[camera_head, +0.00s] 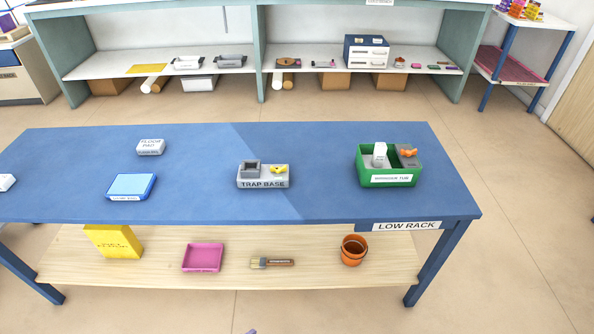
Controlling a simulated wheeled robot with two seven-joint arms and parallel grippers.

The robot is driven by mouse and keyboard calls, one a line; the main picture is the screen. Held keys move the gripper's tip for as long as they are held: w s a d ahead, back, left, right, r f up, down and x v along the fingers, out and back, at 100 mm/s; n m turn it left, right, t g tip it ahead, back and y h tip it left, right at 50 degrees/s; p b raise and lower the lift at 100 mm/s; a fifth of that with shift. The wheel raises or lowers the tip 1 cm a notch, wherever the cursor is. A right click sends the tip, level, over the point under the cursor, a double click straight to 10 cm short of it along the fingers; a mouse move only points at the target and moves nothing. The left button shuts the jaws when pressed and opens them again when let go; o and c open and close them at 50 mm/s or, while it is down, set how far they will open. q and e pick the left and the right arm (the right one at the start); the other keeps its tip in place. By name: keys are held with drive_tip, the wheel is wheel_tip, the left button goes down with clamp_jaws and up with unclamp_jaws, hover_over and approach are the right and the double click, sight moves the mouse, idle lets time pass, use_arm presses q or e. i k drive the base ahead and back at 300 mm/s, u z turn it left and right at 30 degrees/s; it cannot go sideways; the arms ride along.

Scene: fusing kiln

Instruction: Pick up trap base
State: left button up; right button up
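The trap base (263,184) is a light grey block with its name on its front face. It sits on the blue top of the low rack (330,203), near the middle. A dark grey square piece (250,168) and a small yellow piece (278,170) are on top of it. Neither of my grippers can be made out in the head view.
A green tub (386,180) with several items stands to the right. A blue-topped tray (131,186) and a white block (150,147) lie to the left. The lower shelf holds a pink tray (203,257), a brush (272,263) and an orange bucket (353,250).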

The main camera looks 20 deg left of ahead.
sight(251, 173)
drive_tip(key=z, duration=0.05)
drive_tip(key=i, duration=0.2)
drive_tip(key=u, duration=1.05)
